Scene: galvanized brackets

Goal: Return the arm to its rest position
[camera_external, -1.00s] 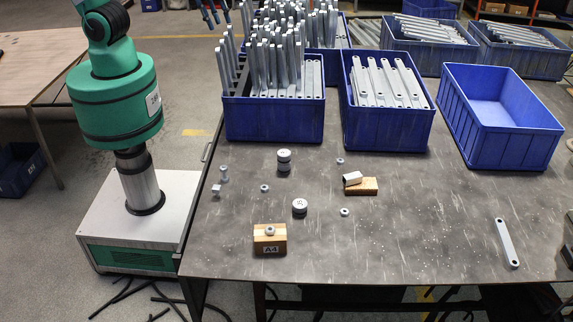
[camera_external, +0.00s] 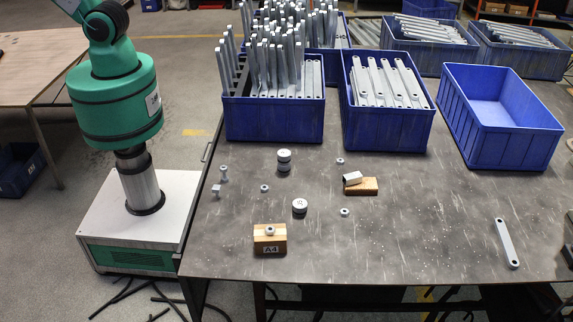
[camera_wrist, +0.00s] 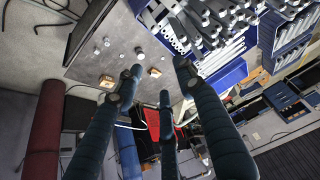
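My green arm (camera_external: 115,95) stands on its white base at the left of the table in the external view. Its upper part runs out of the top of that picture, and my gripper is out of sight there. In the wrist view my gripper (camera_wrist: 160,78) shows dark fingers spread apart with nothing held between them. It is well away from the table, which appears small beyond the fingertips.
The dark table (camera_external: 420,220) holds small nuts, round weights (camera_external: 300,206), wooden blocks (camera_external: 270,240) and a loose flat bracket (camera_external: 507,243). Blue bins of brackets (camera_external: 388,110) stand at the back. The right bin (camera_external: 500,115) is empty. A wooden table (camera_external: 35,70) is at left.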

